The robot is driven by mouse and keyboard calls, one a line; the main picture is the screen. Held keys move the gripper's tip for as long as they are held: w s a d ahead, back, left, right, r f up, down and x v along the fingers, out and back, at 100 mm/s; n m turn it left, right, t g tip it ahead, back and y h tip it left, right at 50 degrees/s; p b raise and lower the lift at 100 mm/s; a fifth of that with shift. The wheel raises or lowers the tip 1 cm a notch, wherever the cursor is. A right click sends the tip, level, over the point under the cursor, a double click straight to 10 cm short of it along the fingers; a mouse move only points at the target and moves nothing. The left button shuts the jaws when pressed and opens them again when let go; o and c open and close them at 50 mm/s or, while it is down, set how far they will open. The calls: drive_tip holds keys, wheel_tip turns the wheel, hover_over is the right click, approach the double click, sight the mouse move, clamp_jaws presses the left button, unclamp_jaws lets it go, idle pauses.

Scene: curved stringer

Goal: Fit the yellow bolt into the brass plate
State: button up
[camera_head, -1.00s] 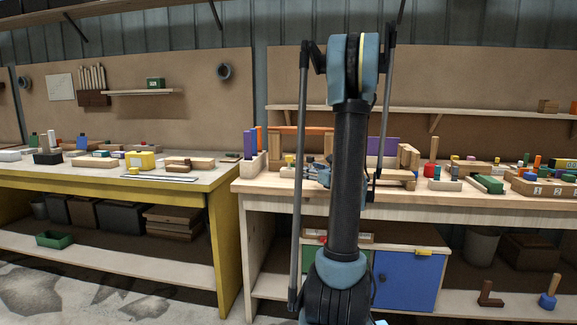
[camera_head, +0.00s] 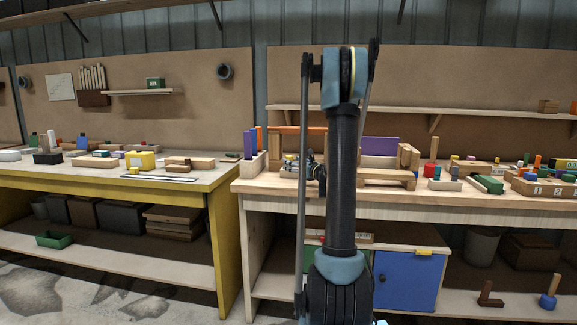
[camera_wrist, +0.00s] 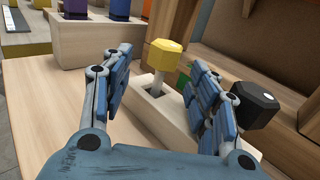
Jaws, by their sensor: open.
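In the wrist view a yellow-headed bolt (camera_wrist: 164,56) with a pale shank stands upright in a slot of a light wooden block (camera_wrist: 152,112). My gripper (camera_wrist: 168,88) is open. Its two blue fingers are on either side of the bolt, with the bolt beyond and between the tips; I cannot tell whether they touch it. In the head view my gripper (camera_head: 312,170) is small and partly hidden by my arm, above the right-hand bench. I cannot pick out the brass plate in either view.
A black-headed bolt (camera_wrist: 255,102) stands close to the right finger. A green piece (camera_wrist: 184,74) shows behind that finger. A wooden rack (camera_wrist: 92,42) with coloured pieces stands at the back left. Bare bench (camera_wrist: 55,112) lies to the left.

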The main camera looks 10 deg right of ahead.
drive_tip(key=x, duration=0.4)
drive_tip(key=shift+w+f, duration=0.1)
drive_tip(key=shift+w, duration=0.15)
drive_tip(key=shift+c, duration=0.5)
clamp_jaws()
